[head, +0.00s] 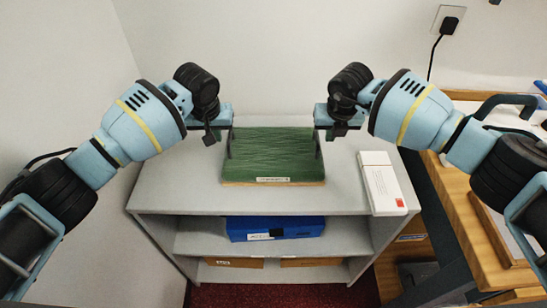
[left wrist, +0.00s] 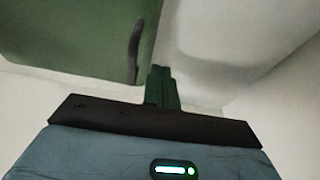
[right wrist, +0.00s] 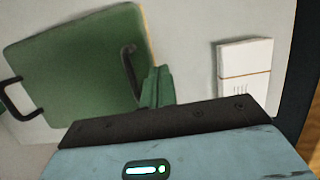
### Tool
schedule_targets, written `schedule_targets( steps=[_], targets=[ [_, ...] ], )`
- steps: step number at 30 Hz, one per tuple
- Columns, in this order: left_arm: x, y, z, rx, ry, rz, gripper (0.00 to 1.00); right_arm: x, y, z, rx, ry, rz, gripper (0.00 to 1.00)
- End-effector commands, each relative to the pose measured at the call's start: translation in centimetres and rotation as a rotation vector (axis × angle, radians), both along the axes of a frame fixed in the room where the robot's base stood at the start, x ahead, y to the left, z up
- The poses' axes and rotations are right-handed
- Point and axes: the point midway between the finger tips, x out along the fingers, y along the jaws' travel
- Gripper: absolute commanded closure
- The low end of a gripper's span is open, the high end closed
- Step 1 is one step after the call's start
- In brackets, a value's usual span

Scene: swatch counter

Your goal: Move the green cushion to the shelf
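The green cushion (head: 273,153) lies flat on top of a grey shelf unit, a white label on its front edge. It has a dark handle on each side; the right wrist view shows the cushion (right wrist: 82,68) with both handles. My left gripper (head: 228,128) is above the cushion's left side; in the left wrist view its fingers (left wrist: 162,86) are together, beside the left handle (left wrist: 135,50). My right gripper (head: 318,127) is above the right side; its fingers (right wrist: 157,86) are together, beside the right handle (right wrist: 131,72). Neither gripper visibly holds a handle.
The grey shelf unit (head: 165,190) has lower levels with a blue box (head: 275,228) and brown boxes. A white box (head: 382,183) lies right of the cushion on the top. A wooden counter (head: 470,225) stands at right. The unit's top is clear left of the cushion.

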Motion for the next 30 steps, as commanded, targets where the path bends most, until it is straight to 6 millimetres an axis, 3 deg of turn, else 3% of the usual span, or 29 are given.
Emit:
schedule_targets(
  steps=[5, 10, 15, 30],
  targets=[
    [0.0, 0.71, -0.06, 0.003, 0.001, 0.002, 0.99, -0.01, -0.71, -0.06, -0.003, 0.001, -0.002, 1.0],
    [0.0, 0.79, -0.09, 0.004, 0.002, 0.003, 0.78, 0.0, -0.8, -0.1, -0.004, 0.001, -0.003, 0.99],
    [0.0, 0.84, -0.11, 0.005, 0.002, 0.004, 0.78, 0.01, -0.85, -0.11, -0.005, 0.001, -0.003, 0.78],
    [-0.02, 0.87, 0.03, 0.006, 0.002, 0.005, 0.78, 0.02, -0.9, -0.11, -0.006, 0.002, -0.005, 0.78]
  ],
)
